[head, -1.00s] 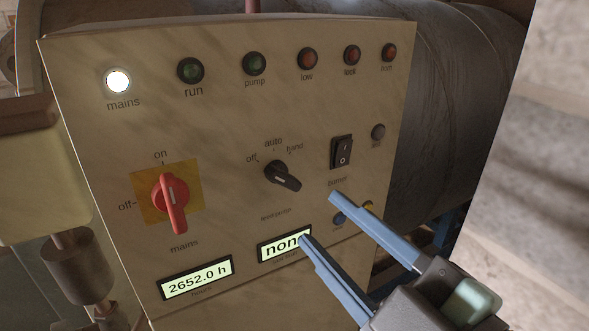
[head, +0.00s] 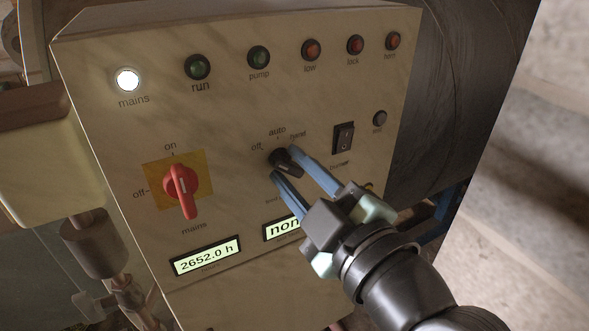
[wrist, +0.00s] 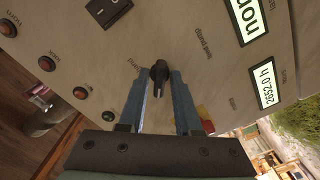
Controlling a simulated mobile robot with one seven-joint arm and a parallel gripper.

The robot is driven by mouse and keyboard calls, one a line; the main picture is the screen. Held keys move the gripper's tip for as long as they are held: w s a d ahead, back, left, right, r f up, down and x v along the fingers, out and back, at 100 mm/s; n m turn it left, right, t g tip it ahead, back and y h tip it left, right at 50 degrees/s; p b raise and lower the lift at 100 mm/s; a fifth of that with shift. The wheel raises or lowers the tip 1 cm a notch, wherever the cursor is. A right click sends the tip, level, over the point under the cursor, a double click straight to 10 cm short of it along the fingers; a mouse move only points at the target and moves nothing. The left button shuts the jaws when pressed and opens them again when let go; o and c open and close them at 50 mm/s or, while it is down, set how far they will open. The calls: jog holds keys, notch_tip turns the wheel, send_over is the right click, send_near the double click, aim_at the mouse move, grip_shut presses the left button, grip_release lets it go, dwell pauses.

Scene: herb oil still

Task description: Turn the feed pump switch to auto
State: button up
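The feed pump switch (head: 286,160) is a black rotary knob on the cream control panel, with off, auto and hand printed above it. Its long grip slants from upper left to lower right, its upper-left end towards off. My gripper (head: 282,163) is at the knob, its two blue fingers on either side of it. In the wrist view the knob (wrist: 159,76) sits between the fingertips, with narrow gaps seeming to show at its sides. I cannot tell whether either finger touches it. The fingers partly cover the lettering below the knob.
The red mains switch (head: 181,188) is left of the knob, its handle near vertical. A black rocker switch (head: 343,138) is close on the right. The mains lamp (head: 127,80) is lit white. Two displays (head: 206,256) are below.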

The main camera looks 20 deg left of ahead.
grip_shut()
jog(key=shift+m, duration=0.3)
jog(key=m+b, duration=0.1)
jog(key=m, duration=0.2)
jog(key=shift+m, duration=0.3)
jog(key=m, duration=0.5)
jog(key=shift+m, duration=0.4)
jog(key=shift+o, duration=2.2)
grip_release()
